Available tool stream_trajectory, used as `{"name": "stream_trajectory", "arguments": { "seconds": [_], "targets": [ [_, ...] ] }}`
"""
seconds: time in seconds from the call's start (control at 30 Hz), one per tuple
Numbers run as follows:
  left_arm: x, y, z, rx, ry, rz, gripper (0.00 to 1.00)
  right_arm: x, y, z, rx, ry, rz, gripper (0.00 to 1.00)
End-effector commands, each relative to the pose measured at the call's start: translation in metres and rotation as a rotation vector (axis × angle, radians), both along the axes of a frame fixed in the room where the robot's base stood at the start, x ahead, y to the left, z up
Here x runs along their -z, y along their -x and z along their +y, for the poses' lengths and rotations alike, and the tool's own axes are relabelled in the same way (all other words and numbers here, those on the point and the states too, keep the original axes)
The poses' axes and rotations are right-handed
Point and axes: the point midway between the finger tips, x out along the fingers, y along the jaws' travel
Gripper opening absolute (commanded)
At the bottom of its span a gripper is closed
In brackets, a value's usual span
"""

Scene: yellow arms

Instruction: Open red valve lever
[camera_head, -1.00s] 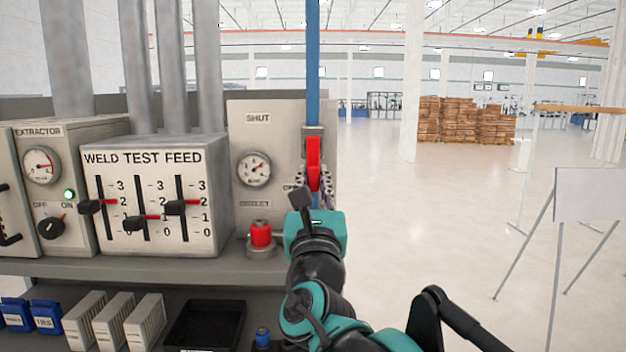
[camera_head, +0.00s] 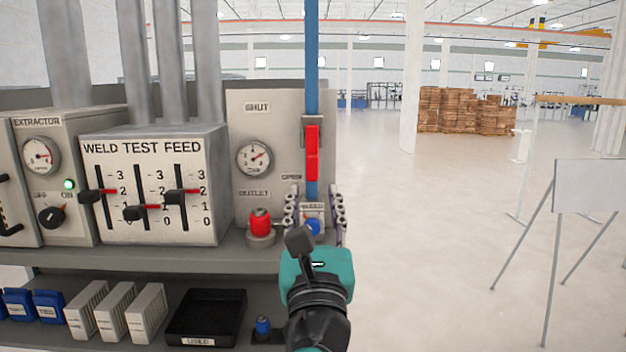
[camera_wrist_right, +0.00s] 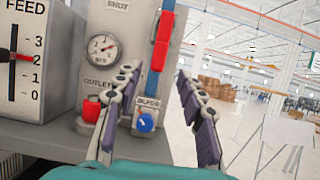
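The red valve lever (camera_head: 312,153) stands upright along the blue pipe (camera_head: 312,60), at the right edge of a grey panel (camera_head: 262,135). The panel is marked SHUT at the top and OPEN lower down beside the lever. In the right wrist view the lever (camera_wrist_right: 162,40) shows above and beyond the fingers. My right gripper (camera_head: 314,208) is open and empty, below the lever and apart from it. Its two fingers (camera_wrist_right: 155,85) stand either side of a blue knob (camera_wrist_right: 145,122) on a small labelled block. My left gripper is not in view.
A gauge (camera_head: 255,158) and a red knob (camera_head: 260,223) are left of the lever. The WELD TEST FEED box (camera_head: 150,180) stands further left. A lower shelf holds a black tray (camera_head: 207,315). Right of the panel is open floor with a white board on a stand (camera_head: 588,187).

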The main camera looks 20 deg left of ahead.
Motion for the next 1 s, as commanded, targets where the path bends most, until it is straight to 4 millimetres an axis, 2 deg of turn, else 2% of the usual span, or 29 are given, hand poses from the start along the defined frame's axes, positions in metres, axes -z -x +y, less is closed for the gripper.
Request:
{"name": "stream_trajectory", "arguments": {
  "seconds": [0.1,0.23,0.67,0.77,0.83,0.97,1.0],
  "targets": [
    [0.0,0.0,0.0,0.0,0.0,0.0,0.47,0.008,0.019,-0.005,-0.003,-0.001,0.0,0.4],
    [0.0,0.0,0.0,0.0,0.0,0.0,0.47,0.013,0.03,-0.008,-0.003,-0.001,0.001,0.4],
    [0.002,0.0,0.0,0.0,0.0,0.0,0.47,0.019,0.031,-0.013,0.004,-0.011,0.009,0.4],
    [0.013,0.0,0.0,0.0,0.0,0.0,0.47,0.041,0.021,-0.031,0.025,-0.076,0.06,0.4],
    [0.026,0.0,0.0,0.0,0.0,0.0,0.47,0.071,0.01,-0.055,0.055,-0.168,0.126,0.4],
    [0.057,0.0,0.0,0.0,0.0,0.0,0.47,0.149,-0.012,-0.118,0.138,-0.428,0.282,0.4],
    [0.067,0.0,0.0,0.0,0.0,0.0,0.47,0.175,-0.017,-0.138,0.168,-0.52,0.328,0.4]
  ]
}}
